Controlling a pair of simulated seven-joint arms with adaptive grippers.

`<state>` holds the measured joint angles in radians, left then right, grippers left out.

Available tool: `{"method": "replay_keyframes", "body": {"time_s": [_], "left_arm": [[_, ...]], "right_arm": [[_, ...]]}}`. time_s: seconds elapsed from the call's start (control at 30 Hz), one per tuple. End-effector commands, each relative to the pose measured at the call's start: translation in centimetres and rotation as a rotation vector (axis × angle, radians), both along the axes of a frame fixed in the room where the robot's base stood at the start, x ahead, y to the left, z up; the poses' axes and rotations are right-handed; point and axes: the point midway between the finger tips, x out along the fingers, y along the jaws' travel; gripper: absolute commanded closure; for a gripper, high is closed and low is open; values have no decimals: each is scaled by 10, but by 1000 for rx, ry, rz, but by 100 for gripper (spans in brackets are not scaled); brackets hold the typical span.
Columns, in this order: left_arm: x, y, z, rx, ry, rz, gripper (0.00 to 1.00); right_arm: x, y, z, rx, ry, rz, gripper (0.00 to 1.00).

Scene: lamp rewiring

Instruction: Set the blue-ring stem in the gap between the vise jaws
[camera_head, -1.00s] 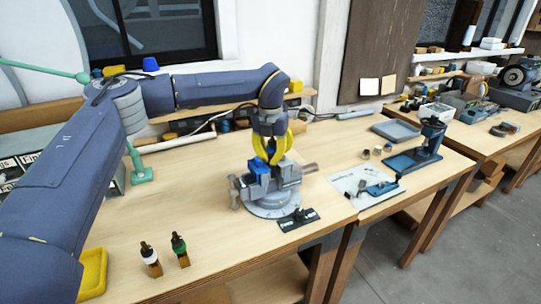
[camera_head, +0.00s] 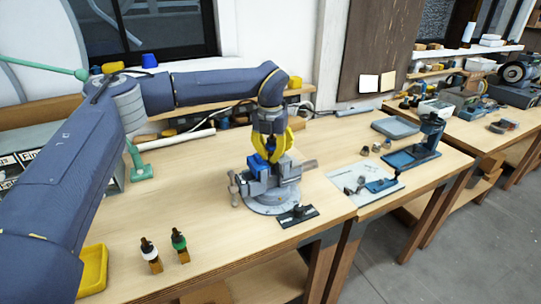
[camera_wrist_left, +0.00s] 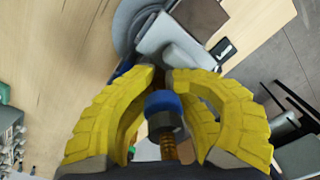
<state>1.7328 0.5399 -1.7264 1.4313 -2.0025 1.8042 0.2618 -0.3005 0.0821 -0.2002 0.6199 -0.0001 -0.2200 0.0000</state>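My left gripper (camera_head: 273,160) has yellow fingers and points down at the vise (camera_head: 268,188) on the wooden bench. In the left wrist view its fingertips (camera_wrist_left: 165,76) are close together. The blue-ring stem (camera_wrist_left: 163,103) shows between the fingers, with a blue ring, a dark collar and an amber threaded part. The fingers appear closed around it. The grey vise has blue on its jaws and stands on a round base; it also shows beyond the fingertips (camera_wrist_left: 172,38). The fingers cover the jaw gap, so I cannot tell whether the stem is in it. My right gripper is not in view.
Two small amber pieces with black tops stand at the front, one white-ringed (camera_head: 150,257) and one green-ringed (camera_head: 180,246). A dark plate (camera_head: 297,216) lies before the vise. A yellow tray (camera_head: 93,272) is at the left. A blue stand (camera_head: 415,150) is at the right.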

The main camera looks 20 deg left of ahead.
Motion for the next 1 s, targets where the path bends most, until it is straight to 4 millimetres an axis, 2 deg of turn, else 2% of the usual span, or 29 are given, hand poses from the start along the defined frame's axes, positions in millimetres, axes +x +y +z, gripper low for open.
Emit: {"method": "replay_keyframes", "body": {"time_s": [0.03,0.27,0.3,0.5,0.63,0.77,0.9,1.0], "left_arm": [[-5,1,-20,14,25,-6,100],[-5,1,-21,14,25,-6,100],[-5,1,-21,14,25,-7,90],[-5,1,-21,14,24,-8,68],[-5,1,-21,15,25,-9,67],[-5,1,-13,14,23,-9,67],[-6,1,3,11,20,-8,66],[-6,1,19,11,15,-6,57]], "right_arm": [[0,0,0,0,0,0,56],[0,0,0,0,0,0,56],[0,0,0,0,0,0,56],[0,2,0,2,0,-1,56],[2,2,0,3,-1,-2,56],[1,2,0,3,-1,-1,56],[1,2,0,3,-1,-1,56],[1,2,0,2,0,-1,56]]}}
